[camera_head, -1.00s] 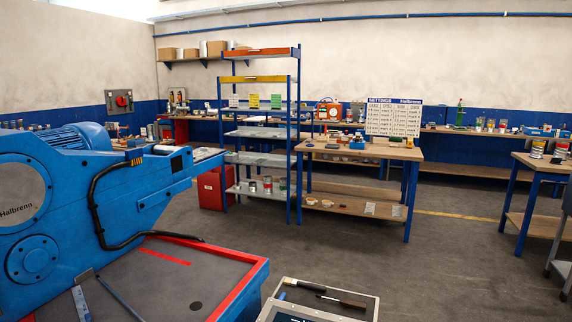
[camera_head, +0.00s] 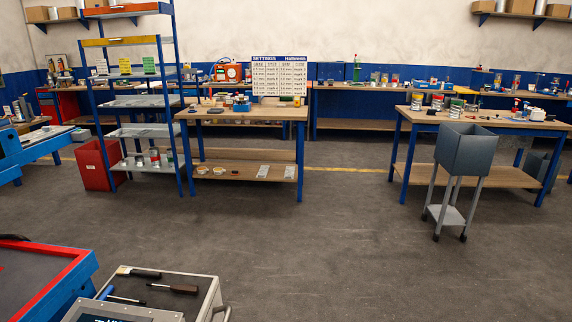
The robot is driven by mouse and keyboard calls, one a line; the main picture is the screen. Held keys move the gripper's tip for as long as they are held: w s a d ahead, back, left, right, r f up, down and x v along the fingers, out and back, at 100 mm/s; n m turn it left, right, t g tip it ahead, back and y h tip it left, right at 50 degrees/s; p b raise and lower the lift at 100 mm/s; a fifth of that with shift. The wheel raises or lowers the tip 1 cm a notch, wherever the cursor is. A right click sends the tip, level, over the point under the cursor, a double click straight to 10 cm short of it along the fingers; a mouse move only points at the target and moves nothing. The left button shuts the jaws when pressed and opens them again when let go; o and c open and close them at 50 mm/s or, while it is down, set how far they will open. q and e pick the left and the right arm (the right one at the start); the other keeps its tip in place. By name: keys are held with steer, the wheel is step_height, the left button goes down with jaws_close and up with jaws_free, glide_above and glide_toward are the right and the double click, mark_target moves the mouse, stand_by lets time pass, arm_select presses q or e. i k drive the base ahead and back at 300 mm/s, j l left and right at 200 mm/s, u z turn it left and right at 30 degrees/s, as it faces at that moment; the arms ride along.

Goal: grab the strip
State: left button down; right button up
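No strip can be clearly made out in the head view. Metal sheets or strips seem to lie on the shelves of the tall blue rack (camera_head: 142,101), but they are too small to tell apart. Two small pale flat pieces (camera_head: 276,171) lie on the lower shelf of the middle workbench (camera_head: 243,113). Neither of my grippers is in view.
A blue machine bed with a red rim (camera_head: 62,284) and a grey cart with tools (camera_head: 182,284) stand close at the lower left. A grey bin on a wheeled stand (camera_head: 465,152) stands before the right workbench (camera_head: 428,121). The floor (camera_head: 330,250) between is clear.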

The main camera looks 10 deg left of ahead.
mark_target(45, 130)
steer(key=i+l+z, duration=0.1)
steer(key=i+l, duration=0.15)
steer(key=i, duration=0.25)
steer(key=i+l+z, duration=0.1)
steer(key=i, duration=0.45)
steer(key=i+l, duration=0.3)
steer(key=i, duration=0.25)
steer(key=i+j+u, duration=0.1)
steer(key=i+u, duration=0.2)
steer(key=i, duration=0.25)
steer(key=i+u, duration=0.3)
steer(key=i, duration=0.25)
steer(key=i+l+u, duration=0.3)
steer(key=i, duration=0.25)
steer(key=i+l+u, duration=0.3)
steer(key=i, duration=0.2)
steer(key=i+j+u, duration=0.25)
steer(key=i+u, duration=0.65)
steer(key=i, duration=0.2)
steer(key=i+l+u, duration=0.1)
steer(key=i+u, duration=0.35)
steer(key=i, duration=0.15)
